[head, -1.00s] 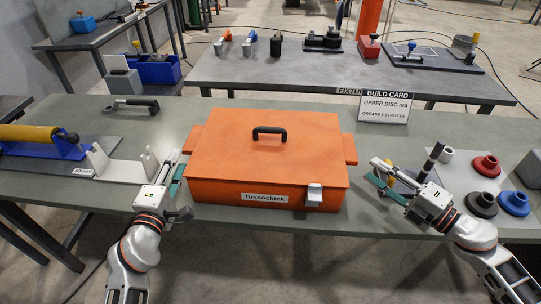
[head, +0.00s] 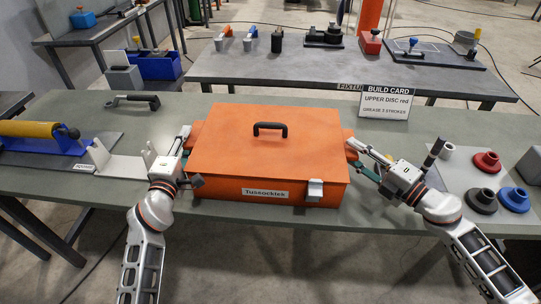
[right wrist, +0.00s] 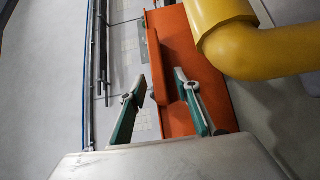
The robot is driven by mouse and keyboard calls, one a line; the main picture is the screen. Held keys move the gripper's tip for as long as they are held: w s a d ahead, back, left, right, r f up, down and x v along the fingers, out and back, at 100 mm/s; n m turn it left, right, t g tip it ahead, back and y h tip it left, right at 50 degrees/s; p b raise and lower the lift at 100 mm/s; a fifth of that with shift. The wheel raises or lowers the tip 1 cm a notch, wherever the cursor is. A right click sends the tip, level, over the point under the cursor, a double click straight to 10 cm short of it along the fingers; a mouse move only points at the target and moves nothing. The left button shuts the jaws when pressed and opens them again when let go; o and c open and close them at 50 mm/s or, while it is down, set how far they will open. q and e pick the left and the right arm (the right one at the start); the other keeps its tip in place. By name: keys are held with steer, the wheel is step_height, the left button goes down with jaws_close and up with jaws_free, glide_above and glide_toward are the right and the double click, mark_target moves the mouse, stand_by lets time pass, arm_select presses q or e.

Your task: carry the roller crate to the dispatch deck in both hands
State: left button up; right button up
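My right gripper (head: 356,157) is at the right side handle (head: 350,148). In the right wrist view, the green fingertips of my right gripper (right wrist: 160,108) stand apart, with the orange side handle (right wrist: 158,65) between or just beyond them; contact is unclear.
A yellow roller on a blue stand (head: 40,140) lies left on a grey plate. Discs (head: 487,162) and a dark upright peg lie right of my right gripper. A build card (head: 387,102) stands behind. A second table (head: 290,68) with tools stands beyond.

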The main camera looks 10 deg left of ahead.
arm_select(q)
jaws_close()
arm_select(e)
jaws_close()
